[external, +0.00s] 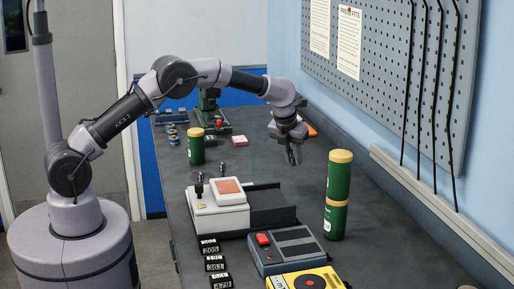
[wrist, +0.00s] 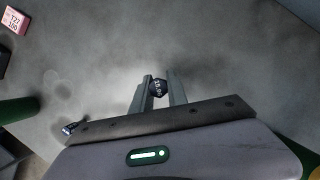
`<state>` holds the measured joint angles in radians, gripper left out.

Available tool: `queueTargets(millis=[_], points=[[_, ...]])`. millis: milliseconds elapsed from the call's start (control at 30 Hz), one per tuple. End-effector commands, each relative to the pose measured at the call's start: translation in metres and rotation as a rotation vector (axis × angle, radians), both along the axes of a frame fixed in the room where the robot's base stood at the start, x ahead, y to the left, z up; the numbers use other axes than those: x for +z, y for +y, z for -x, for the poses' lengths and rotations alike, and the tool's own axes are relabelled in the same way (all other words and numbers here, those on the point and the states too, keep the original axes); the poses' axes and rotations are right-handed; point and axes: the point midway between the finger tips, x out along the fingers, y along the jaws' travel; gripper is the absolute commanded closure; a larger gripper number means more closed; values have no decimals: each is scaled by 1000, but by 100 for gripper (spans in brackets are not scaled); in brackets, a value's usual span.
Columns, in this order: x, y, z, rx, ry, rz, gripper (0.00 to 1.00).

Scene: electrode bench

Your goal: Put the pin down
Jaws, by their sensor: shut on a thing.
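A small dark pin with pale markings on its head (wrist: 159,87) sits between my fingertips in the wrist view. My gripper (wrist: 158,92) is shut on it. In the external view my gripper (external: 292,155) points down over the far right part of the dark bench (external: 272,168). The pin is too small to make out there. In the wrist view the bench top (wrist: 215,55) lies below the pin; I cannot tell whether they touch. Another small dark object (wrist: 70,128) shows at the left edge of my gripper body.
A pink box (external: 239,140) and a short green canister (external: 196,147) stand left of my gripper. A white device (external: 218,215) and tall green canisters (external: 337,195) are nearer. A pegboard wall (external: 400,75) borders the right. Bench under my gripper looks clear.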

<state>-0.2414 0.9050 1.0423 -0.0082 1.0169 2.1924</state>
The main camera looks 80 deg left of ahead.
Motion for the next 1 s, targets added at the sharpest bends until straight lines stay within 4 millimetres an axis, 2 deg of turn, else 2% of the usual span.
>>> queueTargets(millis=[33, 300, 667, 700, 800, 1000], points=[[-18, 0, 1, 1, 3, 2, 100], [-74, 1, 1, 3, 2, 1, 100], [-78, 1, 1, 4, 0, 1, 100], [-79, 1, 1, 4, 1, 0, 79], [-78, 1, 1, 4, 1, 0, 60], [-78, 1, 1, 4, 1, 0, 59]])
